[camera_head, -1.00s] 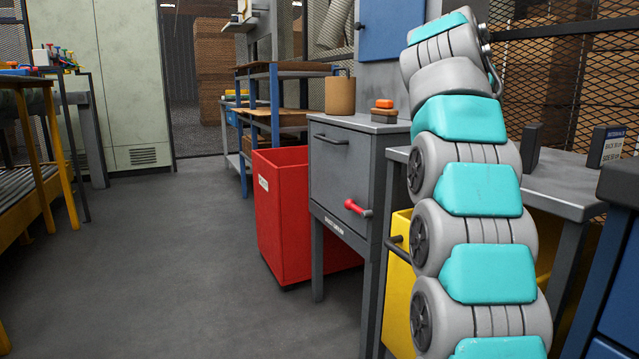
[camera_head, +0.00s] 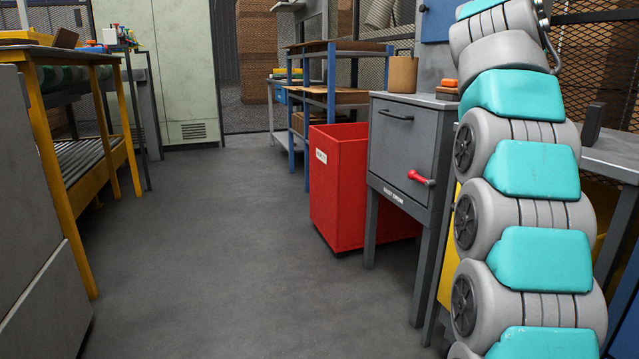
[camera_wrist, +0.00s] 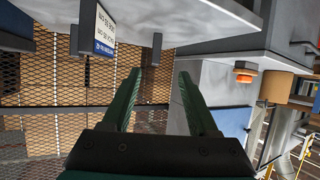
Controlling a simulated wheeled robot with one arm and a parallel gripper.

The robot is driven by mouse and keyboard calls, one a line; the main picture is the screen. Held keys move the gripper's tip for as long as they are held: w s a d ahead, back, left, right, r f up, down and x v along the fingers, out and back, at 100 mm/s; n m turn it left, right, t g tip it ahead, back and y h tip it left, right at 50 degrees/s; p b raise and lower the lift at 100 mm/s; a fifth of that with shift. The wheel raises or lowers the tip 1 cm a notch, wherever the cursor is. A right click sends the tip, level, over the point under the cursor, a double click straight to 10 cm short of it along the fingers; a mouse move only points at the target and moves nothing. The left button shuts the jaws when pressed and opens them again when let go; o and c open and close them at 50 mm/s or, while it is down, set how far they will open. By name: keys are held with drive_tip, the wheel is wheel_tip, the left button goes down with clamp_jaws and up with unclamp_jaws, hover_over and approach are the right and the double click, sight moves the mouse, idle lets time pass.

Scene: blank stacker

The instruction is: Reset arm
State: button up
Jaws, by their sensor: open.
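My gripper (camera_wrist: 155,105) shows in the wrist view with its two dark green fingers spread apart and nothing between them. The wrist picture is turned over, with the grey table (camera_wrist: 160,22) along the top. In the head view my teal and grey arm stands up along the right side, and its gripper end is out of the frame.
A red bin (camera_head: 338,190) stands beside a grey cabinet (camera_head: 398,150) with a red handle (camera_head: 421,178). A grey table (camera_head: 610,158) is partly behind my arm. A yellow-framed roller conveyor (camera_head: 85,165) is at left. The grey floor (camera_head: 215,250) between is clear.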

drive_tip(key=s+a+f+n+g+y, duration=0.1)
drive_tip(key=s+a+f+n+y, duration=0.1)
drive_tip(key=s+a+f, duration=0.4)
drive_tip(key=s+a+f+n+g+y, duration=0.2)
drive_tip(key=a+f, duration=0.1)
drive_tip(key=f, duration=0.6)
drive_tip(key=s+a+f+n+g+y, duration=0.1)
drive_tip(key=s+a+f+n+y, duration=0.1)
drive_tip(key=s+a+f, duration=0.4)
drive_tip(key=s+a+f+n+g+y, duration=0.15)
drive_tip(key=s+a+f, duration=0.25)
drive_tip(key=s+f, duration=0.6)
drive_tip(key=s+a+f+n+g+y, duration=0.1)
drive_tip(key=s+a+f+g, duration=0.25)
drive_tip(key=s+f, duration=0.65)
drive_tip(key=s+a+f+n+g+y, duration=0.15)
drive_tip(key=s+a+f, duration=0.4)
drive_tip(key=s, duration=0.75)
wheel_tip(320, 180, up, 14)
drive_tip(key=d+p, duration=0.1)
drive_tip(key=p, duration=1.3)
drive_tip(key=shift+w+d+m+p, duration=0.2)
drive_tip(key=shift+w+m+p, duration=0.15)
drive_tip(key=shift+m+p, duration=0.05)
